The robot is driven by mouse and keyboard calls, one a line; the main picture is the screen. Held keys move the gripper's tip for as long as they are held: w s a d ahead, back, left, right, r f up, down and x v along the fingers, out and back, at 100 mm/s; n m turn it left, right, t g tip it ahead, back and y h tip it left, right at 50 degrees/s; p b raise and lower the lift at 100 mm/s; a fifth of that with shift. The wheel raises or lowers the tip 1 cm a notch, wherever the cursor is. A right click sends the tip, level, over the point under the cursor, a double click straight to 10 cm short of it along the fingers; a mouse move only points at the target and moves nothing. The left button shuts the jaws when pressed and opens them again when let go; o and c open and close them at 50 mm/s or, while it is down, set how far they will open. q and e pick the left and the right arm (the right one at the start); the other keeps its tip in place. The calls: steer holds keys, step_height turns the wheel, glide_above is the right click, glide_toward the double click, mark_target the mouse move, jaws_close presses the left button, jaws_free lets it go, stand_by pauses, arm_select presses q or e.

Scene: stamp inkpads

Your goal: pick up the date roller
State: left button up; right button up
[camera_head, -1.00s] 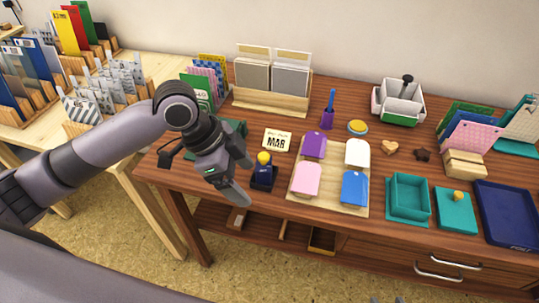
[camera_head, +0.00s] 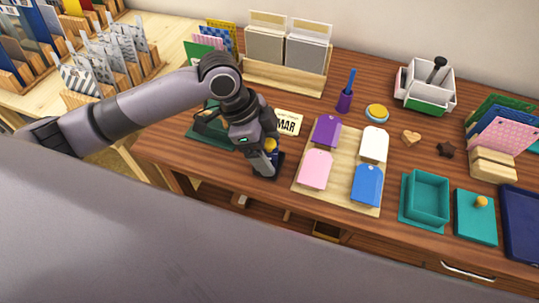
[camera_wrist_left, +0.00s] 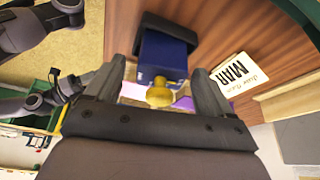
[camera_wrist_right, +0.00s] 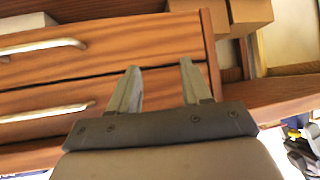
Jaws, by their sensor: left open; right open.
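The date roller (camera_wrist_left: 165,58), a blue body with a yellow knob, sits in a dark holder (camera_wrist_left: 150,22) near the table's front left edge. In the head view, my left gripper (camera_head: 264,160) is over it and hides most of it; a bit of blue and yellow (camera_head: 271,147) shows. In the left wrist view, my left gripper (camera_wrist_left: 160,72) is open, with the roller and its knob between the fingers; I cannot tell whether they touch it. My right gripper (camera_wrist_right: 159,66) is open and empty in front of the drawers, out of the head view.
A MAR card (camera_head: 288,122) lies just behind the roller. A light board (camera_head: 312,200) with several coloured tags is close on its right. A green pad (camera_head: 208,134) lies to the left, partly behind my arm. A wooden card stand (camera_head: 285,80) is at the back.

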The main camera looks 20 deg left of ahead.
arm_select(q)
steer(key=shift+d+f, duration=0.15)
steer(key=shift+f, duration=0.35)
steer(key=c, duration=1.3)
steer(key=shift+o, duration=0.2)
steer(key=shift+w, duration=0.1)
steer(key=shift+r, duration=0.1)
step_height(320, 180, up, 20)
steer(key=p, duration=0.2)
